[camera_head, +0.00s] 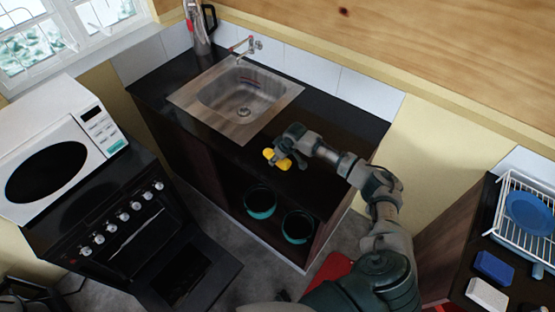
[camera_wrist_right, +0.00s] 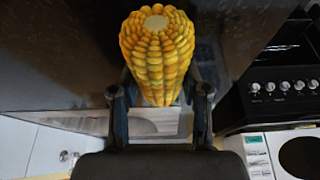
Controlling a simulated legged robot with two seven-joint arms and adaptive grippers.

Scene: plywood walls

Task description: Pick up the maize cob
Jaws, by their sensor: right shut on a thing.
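The yellow maize cob (camera_head: 270,155) is at my right gripper (camera_head: 286,158), over the front part of the dark counter in the head view. In the right wrist view the cob (camera_wrist_right: 157,55) stands out between the two fingers of the gripper (camera_wrist_right: 160,100), its pale cut end towards the camera. The fingers are shut on its sides. From these views I cannot tell whether the cob touches the counter. My left gripper does not show in either view.
The dark counter (camera_head: 340,130) holds a steel sink (camera_head: 237,92) to the left of the cob. Teal pots (camera_head: 260,202) stand on the open shelf below. A stove (camera_head: 125,215) with its door open and a microwave (camera_head: 60,150) are at left. A dish rack (camera_head: 510,225) is at right.

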